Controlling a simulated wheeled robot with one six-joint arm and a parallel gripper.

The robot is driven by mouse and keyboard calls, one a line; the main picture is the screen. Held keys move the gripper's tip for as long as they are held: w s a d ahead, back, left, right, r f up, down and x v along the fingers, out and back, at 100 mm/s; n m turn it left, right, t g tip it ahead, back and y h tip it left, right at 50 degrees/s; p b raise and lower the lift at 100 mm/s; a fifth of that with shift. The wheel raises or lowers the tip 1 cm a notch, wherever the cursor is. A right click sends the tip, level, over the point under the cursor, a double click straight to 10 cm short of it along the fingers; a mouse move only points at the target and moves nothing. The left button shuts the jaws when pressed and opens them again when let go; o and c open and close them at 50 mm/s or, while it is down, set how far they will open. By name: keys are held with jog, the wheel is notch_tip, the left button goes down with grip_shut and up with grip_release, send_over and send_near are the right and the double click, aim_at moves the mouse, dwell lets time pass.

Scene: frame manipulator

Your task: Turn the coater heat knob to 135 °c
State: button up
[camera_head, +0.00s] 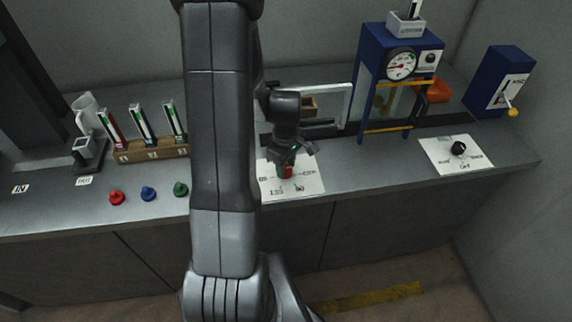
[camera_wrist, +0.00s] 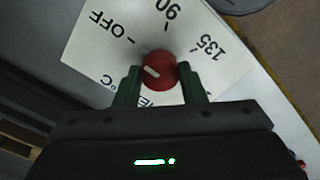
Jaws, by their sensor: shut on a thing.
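The coater heat knob (camera_wrist: 159,71) is red with a short white pointer line. It sits on a white dial plate (camera_wrist: 95,50) printed with OFF, 90 and 135. In the wrist view the pointer mark lies on the knob's left part, on the side of the OFF label; its exact reading is hard to tell. My gripper (camera_wrist: 158,67) has its two green fingers on either side of the knob and is shut on it. In the head view my gripper (camera_head: 288,160) comes down over the knob on the plate (camera_head: 308,186), and the knob is partly hidden.
To the right are a blue press with a gauge (camera_head: 372,58), a second plate with a black knob (camera_head: 458,148) and a blue box with a yellow-tipped lever (camera_head: 498,80). To the left are red (camera_head: 116,198), blue (camera_head: 148,193) and green (camera_head: 181,189) pieces and a wooden rack (camera_head: 152,151).

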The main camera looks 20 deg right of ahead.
jog(key=shift+m, duration=0.4)
jog(key=shift+f+m+b, duration=0.1)
jog(key=shift+m+b, duration=0.65)
jog(key=shift+m, duration=0.25)
jog(key=m+b, duration=0.1)
jog(key=m, duration=0.2)
jog(key=shift+m, duration=0.3)
jog(key=m+b, duration=0.1)
jog(key=m, duration=0.2)
jog(key=shift+m+b, duration=0.3)
jog(key=shift+b, duration=0.05)
jog(key=m+b, duration=0.1)
jog(key=m, duration=0.2)
jog(key=shift+m, duration=0.3)
jog(key=m+b, duration=0.1)
jog(key=m, duration=0.4)
jog(key=shift+w, duration=0.1)
jog(key=shift+m+b, duration=0.3)
jog(key=shift+m, duration=2.2)
